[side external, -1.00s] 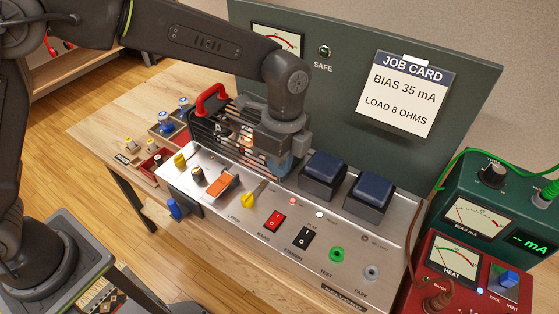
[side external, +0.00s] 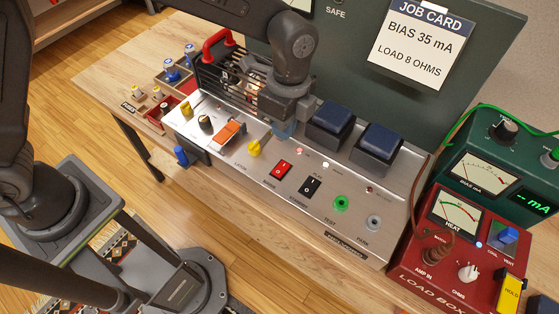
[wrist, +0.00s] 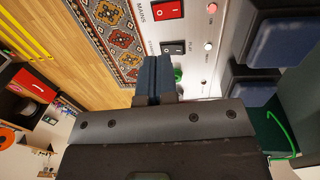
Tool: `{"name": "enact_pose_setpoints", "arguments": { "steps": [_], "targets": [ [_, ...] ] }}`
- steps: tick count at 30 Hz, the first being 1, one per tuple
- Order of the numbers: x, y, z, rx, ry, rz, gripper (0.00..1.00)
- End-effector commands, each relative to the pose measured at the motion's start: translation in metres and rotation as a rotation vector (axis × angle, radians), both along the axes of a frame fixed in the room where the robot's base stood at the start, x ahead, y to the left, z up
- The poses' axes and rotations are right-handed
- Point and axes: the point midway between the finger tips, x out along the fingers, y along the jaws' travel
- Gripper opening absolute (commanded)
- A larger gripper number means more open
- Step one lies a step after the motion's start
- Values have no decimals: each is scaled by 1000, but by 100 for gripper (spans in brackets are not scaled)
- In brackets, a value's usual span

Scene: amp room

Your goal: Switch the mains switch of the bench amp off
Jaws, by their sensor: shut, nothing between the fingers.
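The bench amp (side external: 293,212) is a silver panel with knobs and switches along its front. The red mains rocker (side external: 283,170) is on the sloping face, left of a black play/standby rocker (side external: 310,187). The mains rocker also shows at the top of the wrist view (wrist: 167,10), beside its MAINS label; I cannot tell which way it is tipped. My gripper (side external: 285,129) is over the panel behind the mains rocker, apart from it. In the wrist view its blue fingers (wrist: 152,80) are shut together with nothing between them.
Two dark blue-topped blocks (side external: 331,117) stand behind the switches. A red-handled cage (side external: 232,75) is left of my gripper. Yellow knob (side external: 254,148) and orange lever (side external: 228,132) are nearby. A red load box (side external: 448,272) and green meter (side external: 500,165) stand right.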

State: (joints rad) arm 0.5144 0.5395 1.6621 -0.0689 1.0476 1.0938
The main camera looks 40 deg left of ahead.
Motion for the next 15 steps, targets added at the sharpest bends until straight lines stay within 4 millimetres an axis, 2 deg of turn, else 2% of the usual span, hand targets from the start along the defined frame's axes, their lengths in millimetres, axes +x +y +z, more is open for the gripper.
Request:
{"name": "enact_pose_setpoints", "arguments": {
  "steps": [3, 9, 15],
  "targets": [
    [-4, 0, -26, 3, 5, -1, 0],
    [-9, 0, -67, 3, 4, -1, 0],
    [-13, 0, -97, 2, 3, -1, 0]
  ]
}}
